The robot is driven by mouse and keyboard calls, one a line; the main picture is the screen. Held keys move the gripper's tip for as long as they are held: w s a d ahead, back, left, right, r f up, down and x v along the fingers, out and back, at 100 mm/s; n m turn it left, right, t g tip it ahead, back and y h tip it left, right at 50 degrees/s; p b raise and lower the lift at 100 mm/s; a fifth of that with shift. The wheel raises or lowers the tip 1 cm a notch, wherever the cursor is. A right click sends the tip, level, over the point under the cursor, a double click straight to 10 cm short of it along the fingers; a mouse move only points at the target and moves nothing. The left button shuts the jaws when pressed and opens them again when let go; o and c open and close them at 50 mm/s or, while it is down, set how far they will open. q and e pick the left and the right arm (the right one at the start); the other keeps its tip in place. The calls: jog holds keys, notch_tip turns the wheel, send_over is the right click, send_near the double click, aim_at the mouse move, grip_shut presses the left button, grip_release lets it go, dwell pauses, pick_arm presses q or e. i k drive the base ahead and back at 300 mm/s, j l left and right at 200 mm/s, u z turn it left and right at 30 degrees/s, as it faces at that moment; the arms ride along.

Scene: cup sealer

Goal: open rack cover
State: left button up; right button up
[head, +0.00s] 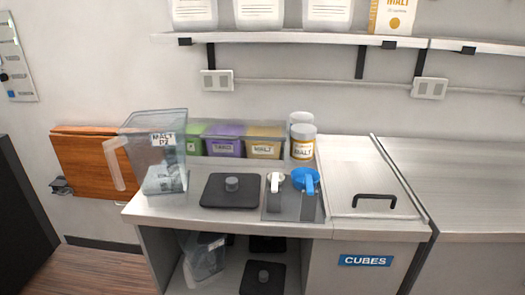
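A flat metal lid (350,165) with a black bar handle (374,201) lies flat at the right part of the counter, above a blue "CUBES" label (365,260). It appears closed. A long clear rack (275,131) stands at the back of the counter and holds green, purple and yellow tubs labelled TARO and MALT. I cannot tell which of these is called the rack cover. Neither of my grippers is in view.
A clear blender jug (155,155) labelled MALT stands at the left, beside a black plate (231,190). A grey tray (291,207) holds white and blue scoops. A wall shelf (290,38) runs above; the far-right counter is clear.

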aim_at(206, 137)
jog(key=k+j+z, duration=0.1)
jog(key=j+z, duration=0.25)
jog(key=k+j+z, duration=0.1)
jog(key=z, duration=0.25)
jog(key=k+j+z, duration=0.15)
jog(key=z, duration=0.2)
